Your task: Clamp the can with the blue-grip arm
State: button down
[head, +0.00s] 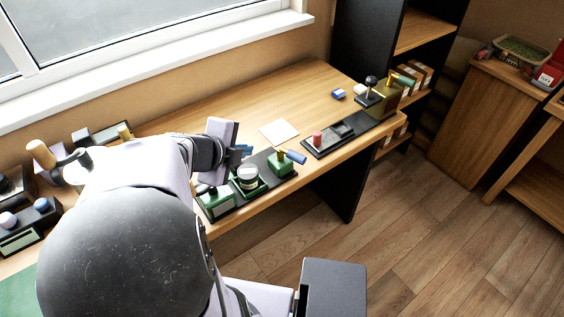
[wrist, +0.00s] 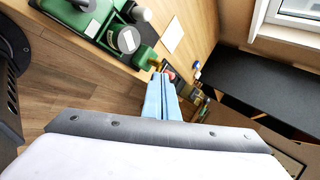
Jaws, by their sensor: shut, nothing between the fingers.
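The can's round top also shows in the wrist view (wrist: 127,40). Right of it in the head view, a blue grip (head: 295,156) sticks out from a green block (head: 280,166). In the wrist view I cannot make out the grip clearly. My gripper (head: 246,151) is just behind the can in the head view, apart from the blue grip. Its light-blue fingers (wrist: 163,78) are shut and empty.
A green box with a pale label (head: 217,204) stands left of the can. A dark tray with a red knob (head: 317,138) lies to the right. Farther right are a brass-coloured box (head: 384,99) and a blue block (head: 338,93). A pale square (head: 279,132) lies on clear bench behind.

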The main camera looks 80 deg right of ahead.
jog(key=s+a+f+m+g+y, duration=0.1)
jog(key=s+a+f+m, duration=0.1)
jog(key=s, duration=0.3)
jog(key=shift+s+a+f+m, duration=0.15)
jog(key=shift+a+f+m, duration=0.2)
jog(key=shift+m, duration=0.15)
jog(key=shift+d+f, duration=0.1)
jog(key=shift+d, duration=0.05)
jog(key=p, duration=0.7)
send_near(290, 158)
notch_tip(290, 158, down, 2)
jog(key=a, duration=0.2)
jog(key=s+d+f, duration=0.2)
jog(key=s+d, duration=0.1)
jog(key=d, duration=0.2)
jog(key=shift+f, duration=0.35)
